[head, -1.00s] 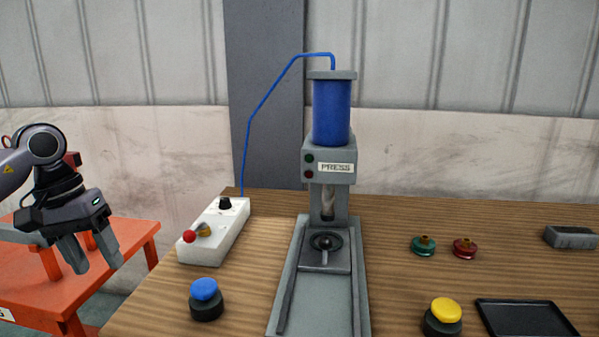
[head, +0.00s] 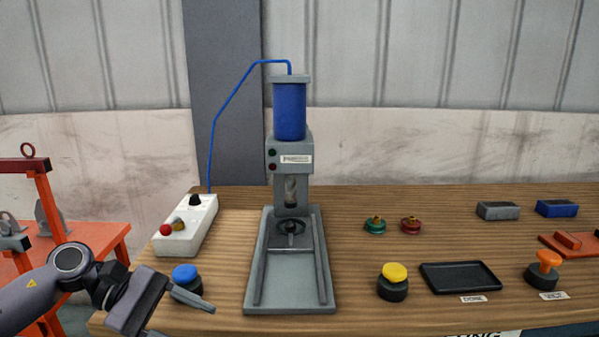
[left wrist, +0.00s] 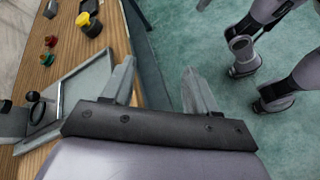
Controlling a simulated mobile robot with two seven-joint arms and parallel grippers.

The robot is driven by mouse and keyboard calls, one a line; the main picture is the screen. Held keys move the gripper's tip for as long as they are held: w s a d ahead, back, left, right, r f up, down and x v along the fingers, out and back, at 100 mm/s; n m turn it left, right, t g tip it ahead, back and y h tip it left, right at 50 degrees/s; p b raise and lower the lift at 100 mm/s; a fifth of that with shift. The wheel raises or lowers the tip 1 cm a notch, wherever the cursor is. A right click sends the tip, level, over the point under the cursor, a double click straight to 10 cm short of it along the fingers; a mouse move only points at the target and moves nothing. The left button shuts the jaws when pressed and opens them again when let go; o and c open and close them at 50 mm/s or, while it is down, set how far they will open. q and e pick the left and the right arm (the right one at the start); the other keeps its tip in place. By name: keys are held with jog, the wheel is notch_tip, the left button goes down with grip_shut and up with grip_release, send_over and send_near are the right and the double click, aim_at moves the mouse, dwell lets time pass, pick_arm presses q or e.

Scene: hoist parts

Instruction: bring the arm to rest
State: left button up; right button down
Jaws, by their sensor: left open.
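My left gripper (head: 176,311) is at the lower left of the head view, by the table's front left corner. It is close to the blue button (head: 185,275), partly in front of its dark base. In the left wrist view the left gripper (left wrist: 160,88) has its two fingers apart with nothing between them. It points over the table's front edge, with green floor under one finger. My right gripper does not show clearly in either view; dark and grey arm links of mine (left wrist: 243,50) stand over the floor in the left wrist view.
The press (head: 290,215) with its blue cylinder stands on the wooden table (head: 350,290). A white control box (head: 187,228) stands left of it. A yellow button (head: 393,280), a black tray (head: 460,277) and an orange button (head: 543,270) are to the right. An orange stand (head: 95,237) is at left.

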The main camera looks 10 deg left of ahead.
pick_arm(q)
jog(key=d+n+t+h, duration=0.5)
jog(key=d+n+h, duration=0.15)
jog(key=n, duration=0.65)
notch_tip(320, 180, down, 11)
jog(key=a+n+t+y+p, duration=0.2)
jog(key=n+t+y, duration=0.95)
jog(key=n, duration=1.75)
jog(key=s+a+f+n+g+y+p, duration=0.1)
jog(key=s+f+n+g+y, duration=0.4)
jog(key=s+f+n, duration=0.8)
jog(key=f+n+g, duration=0.1)
jog(key=n+g, duration=0.1)
jog(key=shift+a+n, duration=0.35)
jog(key=shift+n, duration=0.05)
